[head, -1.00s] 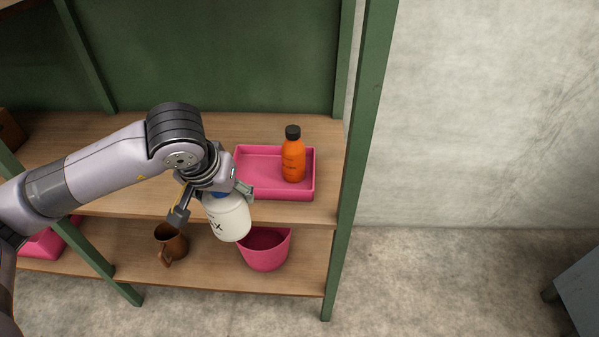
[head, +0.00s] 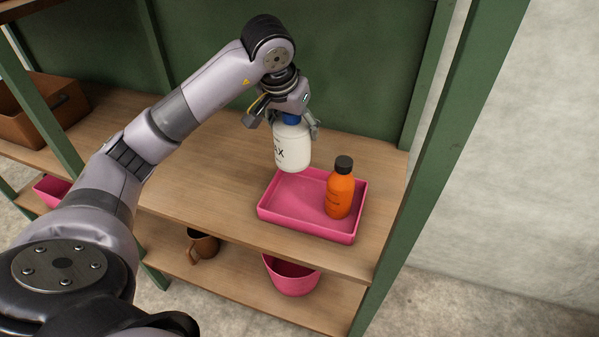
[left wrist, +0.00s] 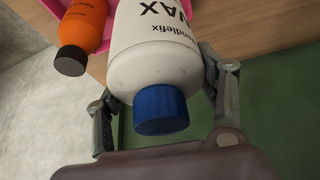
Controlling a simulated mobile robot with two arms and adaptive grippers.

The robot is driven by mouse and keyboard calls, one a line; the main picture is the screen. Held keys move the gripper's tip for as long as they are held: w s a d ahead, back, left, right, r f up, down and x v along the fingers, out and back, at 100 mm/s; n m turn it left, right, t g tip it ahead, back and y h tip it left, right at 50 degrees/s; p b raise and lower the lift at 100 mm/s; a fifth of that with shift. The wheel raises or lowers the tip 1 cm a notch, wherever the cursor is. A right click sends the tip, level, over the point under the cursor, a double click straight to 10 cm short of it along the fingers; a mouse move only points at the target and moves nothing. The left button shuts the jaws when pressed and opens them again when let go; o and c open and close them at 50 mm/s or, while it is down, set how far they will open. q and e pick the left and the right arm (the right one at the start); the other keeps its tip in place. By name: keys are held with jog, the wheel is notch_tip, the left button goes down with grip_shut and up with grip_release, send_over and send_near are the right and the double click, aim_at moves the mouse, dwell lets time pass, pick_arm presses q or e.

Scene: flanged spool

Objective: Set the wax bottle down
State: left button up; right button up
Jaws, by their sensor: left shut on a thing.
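The white wax bottle (head: 292,148) with a blue cap is held upright by my left gripper (head: 286,122), which is shut on it near the cap. In the head view the bottle shows at the back left edge of the pink tray (head: 293,187); I cannot tell whether its base touches anything. In the left wrist view the wax bottle (left wrist: 154,50) sits between the two fingers (left wrist: 165,105), its blue cap toward the palm. My right gripper is not in view.
An orange bottle (head: 340,191) with a black cap stands in the right part of the tray. The wooden shelf (head: 200,175) is clear left of the tray. A brown mug (head: 203,245) and pink bin (head: 291,277) are on the lower shelf. A green post (head: 440,170) stands at right.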

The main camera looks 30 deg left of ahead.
aim_at(296, 153)
pick_arm(q)
notch_tip(296, 153, down, 5)
jog(key=shift+r, duration=0.15)
notch_tip(296, 153, down, 3)
jog(key=shift+w+f, duration=0.1)
jog(key=shift+f, duration=0.6)
notch_tip(296, 153, down, 4)
jog(key=shift+r, duration=0.1)
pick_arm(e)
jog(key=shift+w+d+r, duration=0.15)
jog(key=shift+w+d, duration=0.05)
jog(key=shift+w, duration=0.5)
